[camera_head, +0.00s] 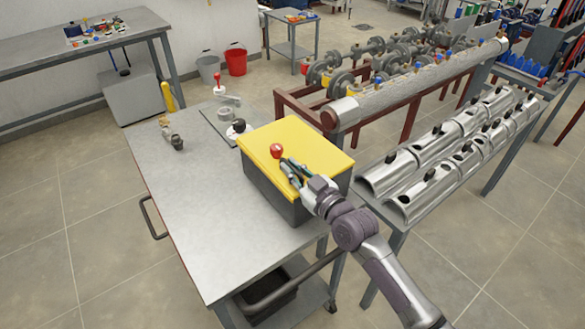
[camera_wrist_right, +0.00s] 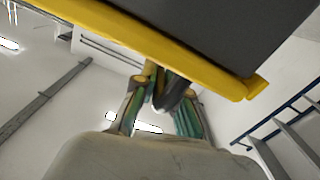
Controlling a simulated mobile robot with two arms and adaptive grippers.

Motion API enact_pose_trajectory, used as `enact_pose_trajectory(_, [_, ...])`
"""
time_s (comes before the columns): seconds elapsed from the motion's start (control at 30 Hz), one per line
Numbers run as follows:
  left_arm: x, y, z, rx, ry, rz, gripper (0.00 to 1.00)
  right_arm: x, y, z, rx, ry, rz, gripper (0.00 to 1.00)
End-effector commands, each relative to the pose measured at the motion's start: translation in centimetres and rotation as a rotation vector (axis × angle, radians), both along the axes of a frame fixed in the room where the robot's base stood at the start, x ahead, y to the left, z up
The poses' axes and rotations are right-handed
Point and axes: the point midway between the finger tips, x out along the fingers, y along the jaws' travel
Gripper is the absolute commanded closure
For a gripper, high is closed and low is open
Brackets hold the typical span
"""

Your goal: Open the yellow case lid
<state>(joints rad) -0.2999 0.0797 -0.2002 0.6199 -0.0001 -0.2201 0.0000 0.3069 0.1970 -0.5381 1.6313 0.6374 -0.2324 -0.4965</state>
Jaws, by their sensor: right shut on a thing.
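The case (camera_head: 268,189) is a dark grey box on the near right of the metal table. Its flat yellow lid (camera_head: 305,140) lies across the top, and I cannot tell whether it is slightly raised. A red knob (camera_head: 277,151) shows on the lid beside my fingertips. My right gripper (camera_head: 288,168) reaches over the lid from the lower right. In the right wrist view, its green-padded fingers (camera_wrist_right: 160,103) close around a dark rounded piece with a yellow part, below the lid's yellow edge (camera_wrist_right: 185,54). The fingers partly hide the contact. My left gripper is not in view.
The metal table (camera_head: 200,240) is clear at the left and front. Small tools (camera_head: 173,137) and a white-and-red item (camera_head: 223,92) stand towards its far end. A rack of curved metal shells (camera_head: 440,155) stands close on the right.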

Motion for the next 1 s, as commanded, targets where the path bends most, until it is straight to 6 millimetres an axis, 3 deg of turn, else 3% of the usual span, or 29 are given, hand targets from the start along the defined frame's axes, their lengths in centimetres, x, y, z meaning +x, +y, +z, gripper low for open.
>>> enact_pose_trajectory(0.27, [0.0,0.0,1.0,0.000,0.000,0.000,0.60,0.2,-0.3,1.5,0.054,0.039,0.000,1.00])
enact_pose_trajectory(0.47, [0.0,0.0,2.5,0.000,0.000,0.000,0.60,0.8,-1.1,4.0,0.161,0.115,-0.001,1.00])
enact_pose_trajectory(0.7, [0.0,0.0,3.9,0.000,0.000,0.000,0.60,2.1,-2.9,7.2,0.341,0.244,-0.001,1.00])
enact_pose_trajectory(1.0, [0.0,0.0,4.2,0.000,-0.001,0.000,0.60,4.3,-6.0,10.3,0.572,0.410,-0.002,1.00])
